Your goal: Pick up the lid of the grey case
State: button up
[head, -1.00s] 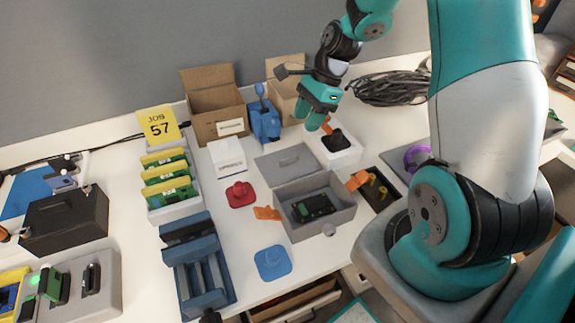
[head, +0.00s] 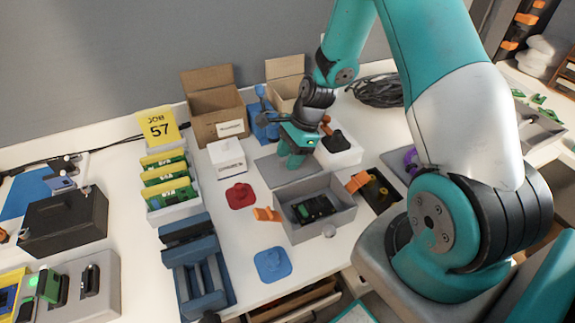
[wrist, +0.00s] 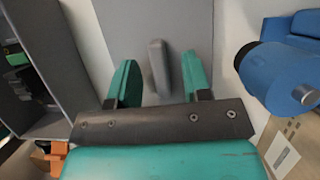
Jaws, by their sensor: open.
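The grey lid (head: 270,171) lies flat on the white table behind the open grey case (head: 324,222). In the wrist view the lid (wrist: 115,25) shows its raised bar handle (wrist: 158,68). My gripper (head: 294,163) is over the lid in the head view and hides its handle there. In the wrist view my gripper (wrist: 156,80) is open, with one teal finger on each side of the handle. I cannot tell whether the fingers touch the lid. The case holds a green and black part (head: 313,208).
A blue device (head: 262,122) stands close behind the lid, and it shows large in the wrist view (wrist: 285,75). A white box (head: 228,158) is to the left, a white block with a black knob (head: 345,155) to the right. Red (head: 240,196) and blue (head: 272,264) pieces lie in front.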

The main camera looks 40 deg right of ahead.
grip_shut()
jog(key=shift+r, duration=0.1)
notch_tip(320, 180, up, 20)
jog(key=p, duration=0.2)
dwell(0.4)
